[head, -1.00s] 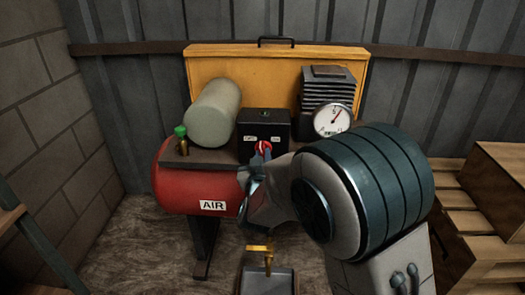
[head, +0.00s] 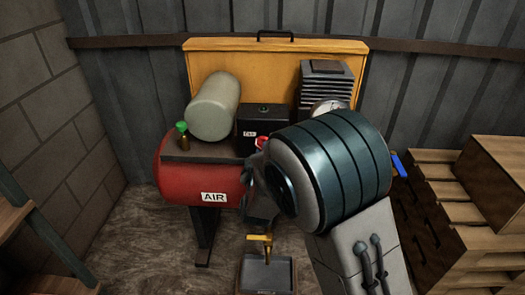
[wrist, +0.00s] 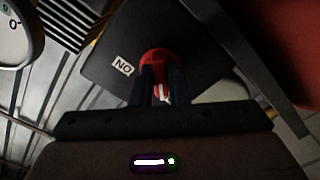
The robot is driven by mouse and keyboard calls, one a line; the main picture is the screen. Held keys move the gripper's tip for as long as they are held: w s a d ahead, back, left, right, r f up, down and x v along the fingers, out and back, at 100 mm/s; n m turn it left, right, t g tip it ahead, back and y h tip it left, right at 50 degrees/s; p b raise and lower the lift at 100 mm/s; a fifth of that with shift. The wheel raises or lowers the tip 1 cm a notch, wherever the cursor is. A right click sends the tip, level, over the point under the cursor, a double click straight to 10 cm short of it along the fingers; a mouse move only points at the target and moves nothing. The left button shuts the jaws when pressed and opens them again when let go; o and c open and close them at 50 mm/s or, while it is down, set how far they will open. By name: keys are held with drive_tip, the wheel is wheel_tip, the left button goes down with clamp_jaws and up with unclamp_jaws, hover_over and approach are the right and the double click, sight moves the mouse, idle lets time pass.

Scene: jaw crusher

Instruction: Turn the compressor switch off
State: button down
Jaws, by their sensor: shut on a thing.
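The compressor switch is a red knob (head: 261,142) on the front of a black box (head: 246,124) on top of the compressor. An OFF label (head: 249,134) shows left of the knob in the head view. In the wrist view the red knob (wrist: 158,57) has a white mark and sits beside a label (wrist: 123,66) reading ON upside down. My gripper (wrist: 160,82) is shut on the knob, one dark finger on each side. In the head view my wrist hides most of the fingers and the box's right part.
The red air tank (head: 180,185) lies under the box. A pale cylinder (head: 214,106) and a green-capped brass valve (head: 182,135) are to the left. A gauge (head: 327,105) is partly behind my arm. Wooden crates (head: 450,200) stand at the right.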

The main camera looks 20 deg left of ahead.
drive_tip(key=c, duration=1.4)
unclamp_jaws()
drive_tip(key=p+v, duration=0.1)
drive_tip(key=v, duration=1.2)
drive_tip(key=shift+s+d+p, duration=0.2)
drive_tip(key=shift+s+p, duration=0.15)
